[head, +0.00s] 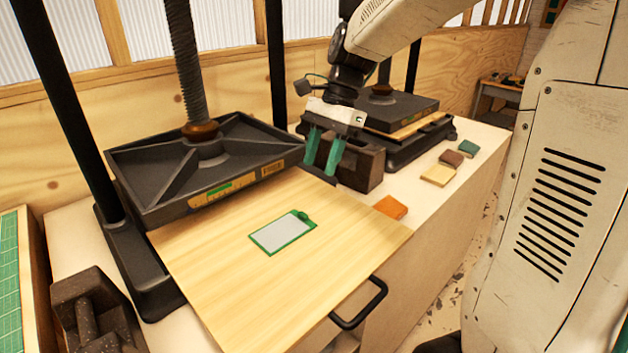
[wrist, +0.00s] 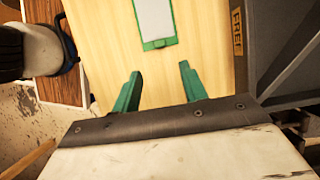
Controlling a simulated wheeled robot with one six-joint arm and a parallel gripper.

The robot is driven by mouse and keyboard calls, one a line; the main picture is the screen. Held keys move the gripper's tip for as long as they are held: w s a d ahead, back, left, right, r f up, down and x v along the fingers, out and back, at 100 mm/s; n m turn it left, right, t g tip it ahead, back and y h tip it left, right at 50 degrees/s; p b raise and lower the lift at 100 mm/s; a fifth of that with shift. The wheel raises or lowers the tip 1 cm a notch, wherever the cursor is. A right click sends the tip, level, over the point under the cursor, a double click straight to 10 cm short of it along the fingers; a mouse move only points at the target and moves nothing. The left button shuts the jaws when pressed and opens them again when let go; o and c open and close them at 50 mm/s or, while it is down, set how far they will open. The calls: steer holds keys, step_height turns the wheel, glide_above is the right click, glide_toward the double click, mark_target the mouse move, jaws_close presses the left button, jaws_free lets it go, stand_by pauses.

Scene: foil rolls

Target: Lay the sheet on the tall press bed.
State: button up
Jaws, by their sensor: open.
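The sheet (head: 282,232) is a pale grey rectangle with a green border and a small green tab at one end. It lies flat on the light wooden bed (head: 340,275) that sticks out from under the left press (head: 160,185). My gripper (head: 320,167) is open and empty, above and behind the sheet, near the press plate's right end. In the wrist view, the sheet (wrist: 154,18) lies beyond my gripper's fingertips (wrist: 160,71), apart from them, with its green tab end nearer. The sheet's far end is cut off there.
A second, lower press (head: 395,110) stands at the back right. A dark block (head: 362,168) sits behind my gripper. Orange (head: 391,207), tan (head: 438,175), brown and green pieces lie on the worktop. A black handle (head: 362,303) sticks out at the front. A dark stepped block (head: 90,305) stands front left.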

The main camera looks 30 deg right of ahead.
steer(key=s+f+n+t+h, duration=0.1)
steer(key=s+n+h, duration=0.3)
steer(key=s+n, duration=1)
steer(key=s+t, duration=0.1)
steer(key=s, duration=0.8)
steer(key=shift+a+t, duration=0.35)
steer(key=shift+t, duration=0.05)
steer(key=shift+s+d, duration=0.1)
